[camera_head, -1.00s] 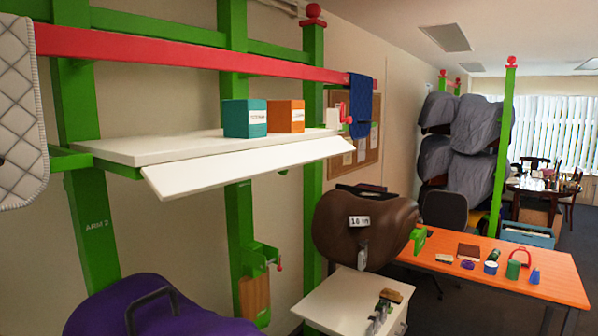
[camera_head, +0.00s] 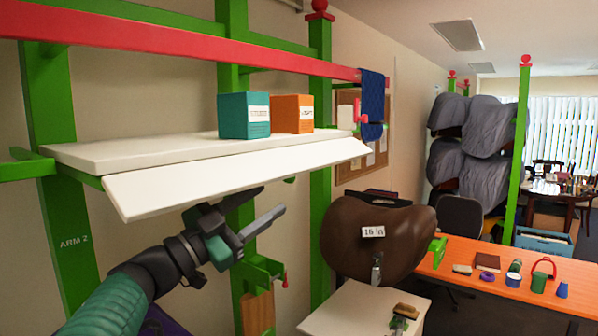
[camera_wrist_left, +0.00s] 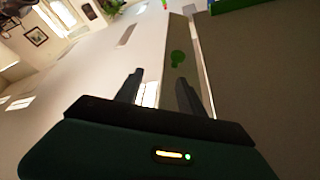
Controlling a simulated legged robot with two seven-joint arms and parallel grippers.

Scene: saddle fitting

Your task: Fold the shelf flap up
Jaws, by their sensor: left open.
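The white shelf flap (camera_head: 240,178) hangs sloping down from the front edge of the white shelf (camera_head: 160,148) in the head view. My left gripper (camera_head: 268,205) is open and empty, just below the flap's lower edge near its middle. Whether it touches the flap is hard to tell. In the left wrist view, my left gripper's two fingers (camera_wrist_left: 158,90) stand apart, and a pale long panel, probably the flap (camera_wrist_left: 180,60), lies beyond them. My right gripper is not in view.
A teal box (camera_head: 244,116) and an orange box (camera_head: 292,113) stand on the shelf. A red rail (camera_head: 180,45) runs above it. Below right are a brown saddle (camera_head: 370,236) and a white-topped cabinet (camera_head: 350,308). An orange table (camera_head: 480,270) holds several small items.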

